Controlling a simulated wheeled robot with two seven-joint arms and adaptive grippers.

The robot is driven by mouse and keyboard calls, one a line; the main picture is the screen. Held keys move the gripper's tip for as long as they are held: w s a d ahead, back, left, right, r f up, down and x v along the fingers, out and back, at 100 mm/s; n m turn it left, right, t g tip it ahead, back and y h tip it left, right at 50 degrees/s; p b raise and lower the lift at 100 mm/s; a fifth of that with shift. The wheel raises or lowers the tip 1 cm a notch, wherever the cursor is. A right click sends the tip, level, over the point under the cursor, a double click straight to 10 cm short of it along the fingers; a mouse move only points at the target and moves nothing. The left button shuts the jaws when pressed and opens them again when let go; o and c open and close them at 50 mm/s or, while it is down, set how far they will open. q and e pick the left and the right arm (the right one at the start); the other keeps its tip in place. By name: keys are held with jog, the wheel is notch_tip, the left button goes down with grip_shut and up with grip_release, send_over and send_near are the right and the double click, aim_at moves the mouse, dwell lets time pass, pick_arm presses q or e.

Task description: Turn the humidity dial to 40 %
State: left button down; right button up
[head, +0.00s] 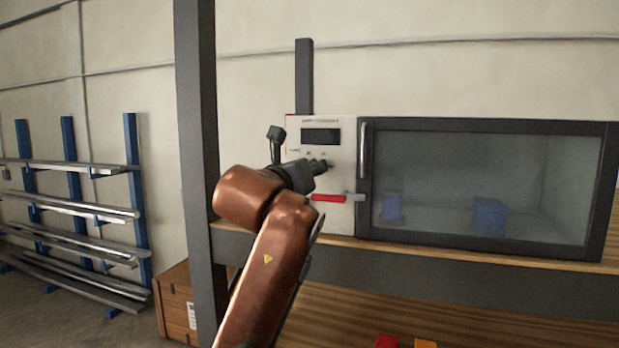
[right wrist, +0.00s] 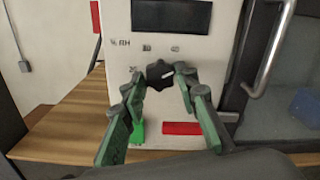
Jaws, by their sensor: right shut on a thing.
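The humidity dial (right wrist: 158,72) is a black knob with a white mark on the front of a white control panel (head: 345,130), below a dark display (head: 320,136). In the right wrist view the mark lies towards the knob's right side, slanting up to the right. My right gripper (right wrist: 160,76) has its green fingers on either side of the dial and is shut on it. In the head view the gripper (head: 316,168) reaches the panel and hides most of the dial. I cannot read any value on the display. My left gripper is not in view.
A glass-fronted chamber (head: 480,185) with a vertical metal handle (head: 366,150) stands right of the dial. A red bar (head: 328,198) sits below the dial. A grey post (head: 197,130) rises to the left. Blue racks (head: 137,190) stand further left.

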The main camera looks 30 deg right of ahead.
jog(key=shift+n+b, duration=1.05)
jog(key=shift+n, duration=1.85)
jog(key=shift+r, duration=0.1)
jog(key=o, duration=1.1)
jog(key=shift+o, duration=0.2)
jog(key=v, duration=1.2)
